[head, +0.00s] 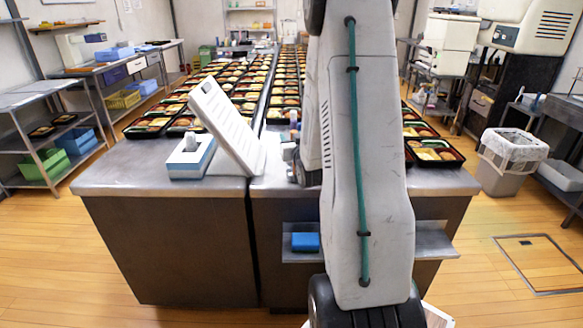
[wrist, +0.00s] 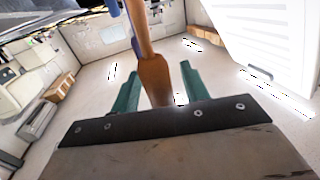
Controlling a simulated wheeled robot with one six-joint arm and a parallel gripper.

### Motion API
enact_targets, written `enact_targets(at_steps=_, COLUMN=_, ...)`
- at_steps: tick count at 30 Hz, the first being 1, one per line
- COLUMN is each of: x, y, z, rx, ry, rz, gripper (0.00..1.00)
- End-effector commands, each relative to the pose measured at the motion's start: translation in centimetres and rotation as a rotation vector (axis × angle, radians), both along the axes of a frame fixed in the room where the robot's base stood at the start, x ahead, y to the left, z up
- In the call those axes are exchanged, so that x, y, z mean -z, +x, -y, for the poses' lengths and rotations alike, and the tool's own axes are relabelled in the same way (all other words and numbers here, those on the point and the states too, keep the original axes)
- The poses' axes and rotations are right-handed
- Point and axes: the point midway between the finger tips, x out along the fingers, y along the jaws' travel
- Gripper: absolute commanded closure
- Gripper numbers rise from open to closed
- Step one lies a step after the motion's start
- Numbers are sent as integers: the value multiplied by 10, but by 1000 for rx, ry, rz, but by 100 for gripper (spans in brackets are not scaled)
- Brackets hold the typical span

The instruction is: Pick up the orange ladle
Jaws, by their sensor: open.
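The orange ladle (wrist: 153,75) shows in the wrist view as a brown-orange shaft running from the top edge down to the dark plate of my gripper. My gripper (wrist: 158,85) has two green fingers spread apart, one on each side of the shaft. A gap shows on both sides, so the fingers do not appear closed on it. The shaft's lower end is hidden behind the plate, and its top runs out of frame. In the head view I cannot make out the ladle; my arm blocks the middle.
In the head view, a white slatted panel (head: 227,125) leans on the steel counter (head: 120,178) beside a tissue box (head: 190,160). Rows of bento trays (head: 147,127) fill the tables behind. A blue box (head: 305,242) sits on a low shelf. A lined bin (head: 508,160) stands right.

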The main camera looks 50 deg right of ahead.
Motion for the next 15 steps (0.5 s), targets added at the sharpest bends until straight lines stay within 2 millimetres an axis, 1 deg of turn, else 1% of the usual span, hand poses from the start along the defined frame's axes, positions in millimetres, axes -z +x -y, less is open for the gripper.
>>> enact_targets(at_steps=4, x=0, y=1, z=-1, rx=-2, ry=0, rz=0, gripper=55)
enact_targets(at_steps=5, x=0, y=1, z=-2, rx=-2, ry=0, rz=0, gripper=63)
enact_targets(at_steps=6, x=0, y=1, z=-2, rx=-2, ry=0, rz=0, gripper=74)
enact_targets(at_steps=9, x=0, y=1, z=-2, rx=-2, ry=-1, rz=1, gripper=100)
enact_targets(at_steps=15, x=-1, y=0, z=-1, rx=-1, ry=-1, rz=1, gripper=100)
